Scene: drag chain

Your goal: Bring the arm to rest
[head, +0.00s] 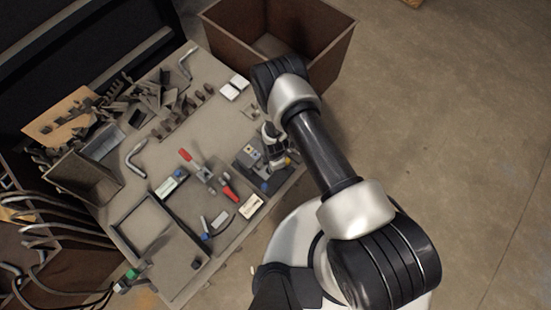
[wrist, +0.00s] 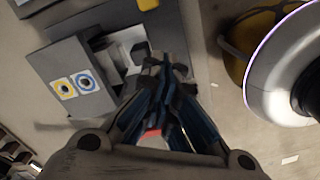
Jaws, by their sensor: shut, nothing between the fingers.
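My gripper (wrist: 168,75) is shut, with its fingertips together and nothing between them in the wrist view. It hangs over the front right part of the workbench (head: 225,75), above or beside a grey block-shaped fixture (wrist: 75,75) with a yellow and a blue ring on its face. In the head view the gripper (head: 275,140) is small and partly hidden by my arm, close to that fixture. I cannot tell whether the fingertips touch it. My arm reaches from the lower right up over the bench's right edge and bends down to the gripper.
A brown open bin (head: 325,60) stands behind the bench, near my arm's elbow. Red-handled tools (head: 228,193), a shallow tray (head: 148,228), a bent pipe (head: 134,158) and dark chain pieces (head: 150,95) lie on the bench. Cables (head: 50,235) hang at the left. Floor (head: 470,130) at right is clear.

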